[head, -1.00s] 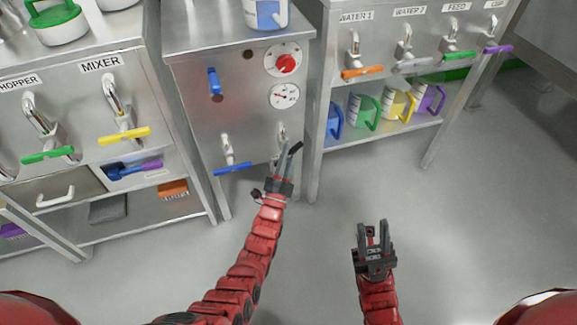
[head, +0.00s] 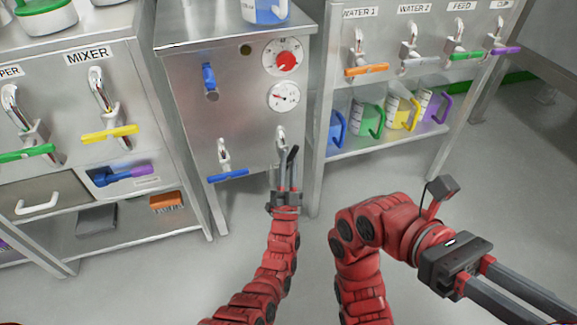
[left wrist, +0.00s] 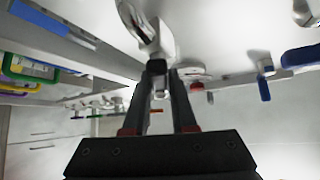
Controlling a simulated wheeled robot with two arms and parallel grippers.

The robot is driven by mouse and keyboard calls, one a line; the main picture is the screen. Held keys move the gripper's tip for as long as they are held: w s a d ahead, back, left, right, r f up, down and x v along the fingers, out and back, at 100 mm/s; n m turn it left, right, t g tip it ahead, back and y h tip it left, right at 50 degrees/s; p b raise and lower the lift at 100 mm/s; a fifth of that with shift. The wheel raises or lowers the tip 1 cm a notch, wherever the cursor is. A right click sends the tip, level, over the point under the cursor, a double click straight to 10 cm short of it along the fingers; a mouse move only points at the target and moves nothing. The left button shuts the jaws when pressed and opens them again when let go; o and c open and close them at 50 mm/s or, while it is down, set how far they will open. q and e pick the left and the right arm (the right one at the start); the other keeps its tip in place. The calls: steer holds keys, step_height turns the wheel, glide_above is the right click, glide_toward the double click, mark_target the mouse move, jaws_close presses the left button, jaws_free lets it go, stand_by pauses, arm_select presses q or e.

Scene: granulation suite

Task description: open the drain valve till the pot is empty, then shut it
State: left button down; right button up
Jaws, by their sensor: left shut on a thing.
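The steel pot cabinet (head: 235,125) has two taps low on its front. The left tap has a level blue handle (head: 228,176). The right tap (head: 281,135) has its lower part and handle hidden by my left gripper (head: 291,160). This gripper is shut on the tap's handle. In the left wrist view the tap body (left wrist: 155,40) is just beyond the fingers (left wrist: 160,75), and a small grey part shows between them. I cannot read which tap is the drain. My right gripper (head: 545,305) is empty at lower right, its fingers apart, its tips near the picture's edge.
The pot front also carries a red dial (head: 286,62), a gauge (head: 285,96) and a blue lever (head: 209,77). A blue-marked jug (head: 264,8) stands on top. The mixer cabinet (head: 60,130) is left; a rack with taps and coloured jugs (head: 370,112) is right. Floor in front is clear.

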arm_select(q)
steer(key=n+y+b, duration=0.2)
steer(key=n, duration=0.1)
steer(key=shift+f+y, duration=0.15)
steer(key=shift+y, duration=0.15)
steer(key=n+y+b, duration=0.1)
steer(key=n+y, duration=0.1)
steer(key=n+y+b, duration=0.2)
steer(key=shift+f+t+y, duration=0.2)
steer(key=shift+t+y, duration=0.1)
steer(key=shift+y, duration=0.1)
steer(key=shift+r+n+g+y+b, duration=0.2)
steer(key=shift+n+y+b, duration=0.35)
steer(key=shift+n+y, duration=0.4)
steer(key=shift+r+n+g+y+b, duration=0.1)
steer(key=shift+n+g+y+b, duration=0.2)
steer(key=shift+n+y+b, duration=0.6)
arm_select(e)
steer(key=s+d+f+n+t+y, duration=0.1)
steer(key=s+d+f, duration=0.3)
steer(key=f, duration=0.5)
steer(key=shift+s+d+f+t+p, duration=0.3)
steer(key=shift+s+d+f+p, duration=0.1)
steer(key=shift+s, duration=0.2)
arm_select(q)
steer(key=shift+n, duration=0.35)
arm_select(e)
steer(key=shift+a, duration=0.1)
